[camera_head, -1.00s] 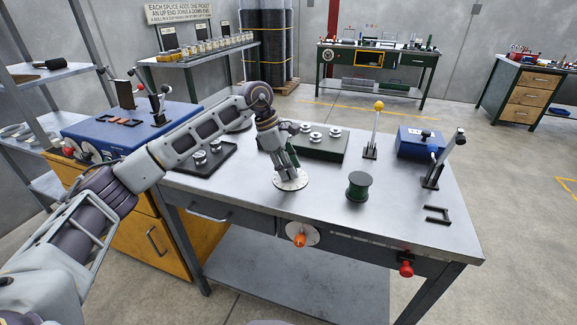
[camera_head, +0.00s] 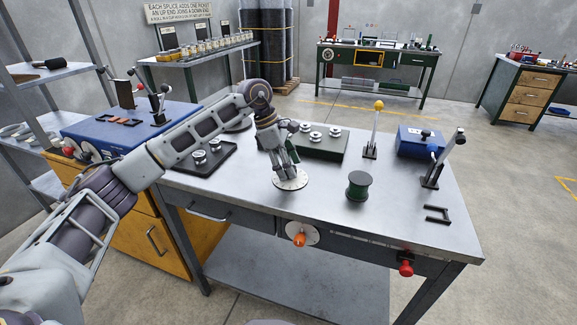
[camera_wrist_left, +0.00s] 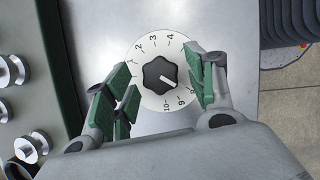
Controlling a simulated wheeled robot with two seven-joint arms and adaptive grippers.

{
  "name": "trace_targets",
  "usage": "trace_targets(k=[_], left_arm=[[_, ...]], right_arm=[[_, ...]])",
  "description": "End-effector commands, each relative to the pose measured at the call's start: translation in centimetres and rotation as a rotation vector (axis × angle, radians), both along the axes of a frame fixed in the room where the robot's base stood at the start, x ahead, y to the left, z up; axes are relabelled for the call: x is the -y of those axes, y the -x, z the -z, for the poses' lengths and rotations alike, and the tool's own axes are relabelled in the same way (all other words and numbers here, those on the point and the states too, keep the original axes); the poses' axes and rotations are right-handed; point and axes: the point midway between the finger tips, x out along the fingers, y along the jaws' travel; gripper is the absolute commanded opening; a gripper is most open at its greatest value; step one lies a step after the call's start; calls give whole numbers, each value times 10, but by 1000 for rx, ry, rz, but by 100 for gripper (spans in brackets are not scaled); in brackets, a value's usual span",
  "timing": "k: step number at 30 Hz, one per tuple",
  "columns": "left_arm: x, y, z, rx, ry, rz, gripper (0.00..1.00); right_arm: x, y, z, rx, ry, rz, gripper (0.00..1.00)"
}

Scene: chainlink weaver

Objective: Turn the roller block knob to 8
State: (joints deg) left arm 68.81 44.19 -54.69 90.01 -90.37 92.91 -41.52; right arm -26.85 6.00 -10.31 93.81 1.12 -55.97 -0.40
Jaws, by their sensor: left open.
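The roller block knob is a black lobed knob (camera_wrist_left: 160,75) on a white numbered dial (camera_wrist_left: 148,98). The dial (camera_head: 290,182) lies flat on the near middle of the metal table (camera_head: 235,190). The knob's white pointer line points to the lower right in the left wrist view, toward the high numbers near 9; the right finger partly covers the scale there, so the exact reading is unclear. My left gripper (camera_head: 286,168) points down over the dial. In the left wrist view its green-padded fingers (camera_wrist_left: 160,84) are open, one side left and one right of the knob, with gaps visible. My right gripper is not in view.
A green spool (camera_head: 358,186) stands right of the dial. A yellow-tipped lever (camera_head: 373,130) and a black-handled lever (camera_head: 440,163) stand further right. A dark tray with metal rollers (camera_head: 199,163) and a green block with rollers (camera_head: 325,150) lie behind. An orange knob (camera_head: 299,240) is on the table's front.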

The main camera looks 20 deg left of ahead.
Motion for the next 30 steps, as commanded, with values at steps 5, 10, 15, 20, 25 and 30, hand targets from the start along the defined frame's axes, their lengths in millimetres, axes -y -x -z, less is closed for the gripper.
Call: trace_targets(k=[5, 10, 15, 20, 25, 30], left_arm=[[-6, 0, -15, 3, 1, -1, 56], [-15, 1, -36, 2, 1, -1, 56], [-25, 2, -60, 2, 1, -2, 56], [-33, 3, -81, 3, 0, -1, 56], [-40, 4, -98, 1, 1, 0, 56], [-43, 5, -106, 1, 1, 0, 56]], right_arm=[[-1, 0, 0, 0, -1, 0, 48], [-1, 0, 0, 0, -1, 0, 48], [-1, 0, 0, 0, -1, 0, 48], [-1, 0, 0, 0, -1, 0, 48], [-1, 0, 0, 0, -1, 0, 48], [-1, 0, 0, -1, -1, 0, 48]])
